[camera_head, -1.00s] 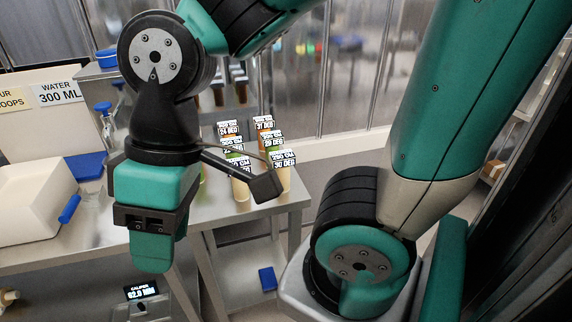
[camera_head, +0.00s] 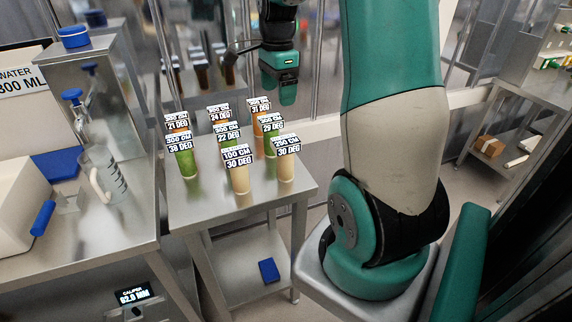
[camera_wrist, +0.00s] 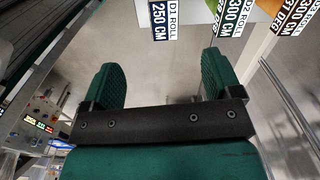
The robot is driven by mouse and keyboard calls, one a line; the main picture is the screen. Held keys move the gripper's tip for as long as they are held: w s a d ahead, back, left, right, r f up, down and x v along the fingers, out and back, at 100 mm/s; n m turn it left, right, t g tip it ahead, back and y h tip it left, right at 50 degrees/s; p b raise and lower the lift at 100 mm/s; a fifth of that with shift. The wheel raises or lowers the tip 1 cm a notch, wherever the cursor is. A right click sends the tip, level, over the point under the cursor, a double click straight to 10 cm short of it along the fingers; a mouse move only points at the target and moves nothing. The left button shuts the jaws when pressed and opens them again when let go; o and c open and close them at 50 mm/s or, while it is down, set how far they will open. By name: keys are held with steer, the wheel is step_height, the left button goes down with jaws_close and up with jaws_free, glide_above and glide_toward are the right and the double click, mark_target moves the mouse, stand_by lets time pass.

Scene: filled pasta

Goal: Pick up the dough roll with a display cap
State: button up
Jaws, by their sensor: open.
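Several upright dough rolls with display caps stand on a steel table. Two are beige: one reads 100 CM, 30 DEG (camera_head: 240,180), the other 250 CM, 30 DEG (camera_head: 286,170). Green rolls (camera_head: 187,163) and orange rolls (camera_head: 258,140) stand behind and beside them. My gripper (camera_head: 279,93) hangs fingers down beyond the rolls, near the back wall. In the wrist view my gripper (camera_wrist: 163,82) is open, with nothing between its fingers. Caps reading 250 CM (camera_wrist: 164,20) and 300 CM (camera_wrist: 234,17) show at that view's top edge.
A glass beaker (camera_head: 103,175), a white box (camera_head: 20,205) and a steel cabinet (camera_head: 95,85) stand on the left. A caliper display (camera_head: 133,295) is below. A blue block (camera_head: 269,270) lies on the table's lower shelf. The table's front right corner is clear.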

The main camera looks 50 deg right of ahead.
step_height(320, 180, down, 18)
steer(key=d+m+p, duration=0.1)
steer(key=d+p, duration=0.1)
steer(key=p, duration=0.2)
steer(key=shift+s, duration=0.2)
steer(key=shift+d+r, duration=0.1)
steer(key=shift+r, duration=0.05)
steer(key=c, duration=1.4)
steer(key=shift+c, duration=0.2)
